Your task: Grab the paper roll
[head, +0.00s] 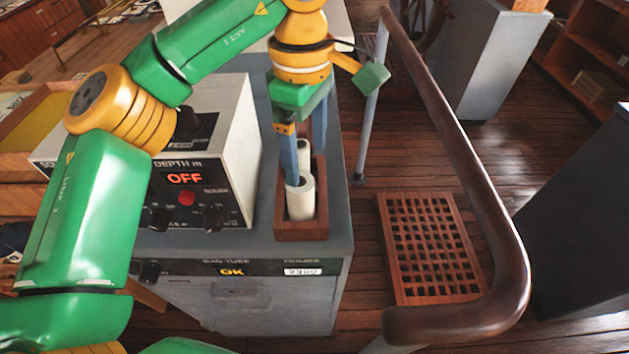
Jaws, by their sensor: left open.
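A white paper roll (301,199) stands upright in the front of a narrow wooden box (302,232) on top of the grey console. A second white roll (304,152) shows behind it, partly hidden by my gripper. My left gripper (306,168) points down over the box with its two blue-grey fingers apart. Its left finger overlaps the top of the front roll in the picture; the right finger reaches down near the box's right side. I cannot tell whether either finger touches a roll. My right gripper is out of view.
A white depth instrument (215,155) with a lit "OFF" display stands on the grey console (250,309), left of the box. A dark curved handrail (472,190) runs along the right. A wooden grating (432,246) lies on the plank floor.

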